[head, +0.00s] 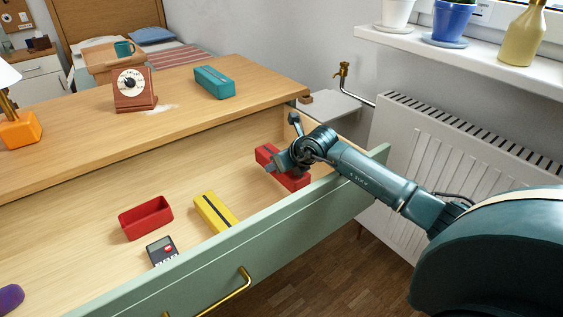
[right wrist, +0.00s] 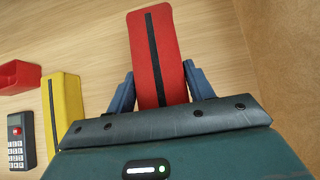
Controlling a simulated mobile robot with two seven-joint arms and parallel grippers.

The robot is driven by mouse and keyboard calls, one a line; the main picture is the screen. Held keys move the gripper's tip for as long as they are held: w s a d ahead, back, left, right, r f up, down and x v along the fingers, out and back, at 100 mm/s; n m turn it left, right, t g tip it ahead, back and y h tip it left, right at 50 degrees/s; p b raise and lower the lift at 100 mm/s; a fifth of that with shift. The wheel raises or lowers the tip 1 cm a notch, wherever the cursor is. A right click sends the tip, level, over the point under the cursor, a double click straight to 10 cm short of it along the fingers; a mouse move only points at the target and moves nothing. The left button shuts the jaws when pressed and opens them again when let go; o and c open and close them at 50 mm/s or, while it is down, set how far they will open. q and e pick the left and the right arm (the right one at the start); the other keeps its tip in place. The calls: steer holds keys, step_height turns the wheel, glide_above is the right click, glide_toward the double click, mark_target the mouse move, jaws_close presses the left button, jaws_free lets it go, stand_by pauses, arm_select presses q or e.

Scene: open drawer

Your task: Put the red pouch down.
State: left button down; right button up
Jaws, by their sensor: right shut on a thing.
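The red pouch (head: 267,154) is a long red block-like case with a black strip along its top, at the right end of the open drawer. My right gripper (head: 279,167) is shut on it. In the right wrist view the red pouch (right wrist: 153,50) lies between the two blue fingers of my right gripper (right wrist: 160,88), with its far end sticking out beyond them. Whether its underside touches the drawer floor is hard to tell. My left gripper does not show in either view.
The open drawer (head: 300,213) also holds a yellow pouch (head: 215,212), an open red box (head: 146,218), a grey device with buttons (head: 162,251) and a purple item (head: 10,298).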

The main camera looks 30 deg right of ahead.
steer(key=o, duration=1)
steer(key=shift+o, duration=0.2)
steer(key=shift+r, duration=0.1)
arm_select(q)
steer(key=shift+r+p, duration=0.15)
steer(key=shift+p, duration=0.2)
arm_select(e)
steer(key=shift+r, duration=0.3)
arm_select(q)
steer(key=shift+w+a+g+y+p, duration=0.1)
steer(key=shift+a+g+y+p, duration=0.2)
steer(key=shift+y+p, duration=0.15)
arm_select(e)
steer(key=shift+r, duration=0.6)
arm_select(q)
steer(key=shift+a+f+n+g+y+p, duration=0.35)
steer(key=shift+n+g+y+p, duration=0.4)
steer(key=shift+p, duration=0.25)
arm_select(e)
steer(key=v, duration=1.1)
steer(key=shift+s, duration=0.35)
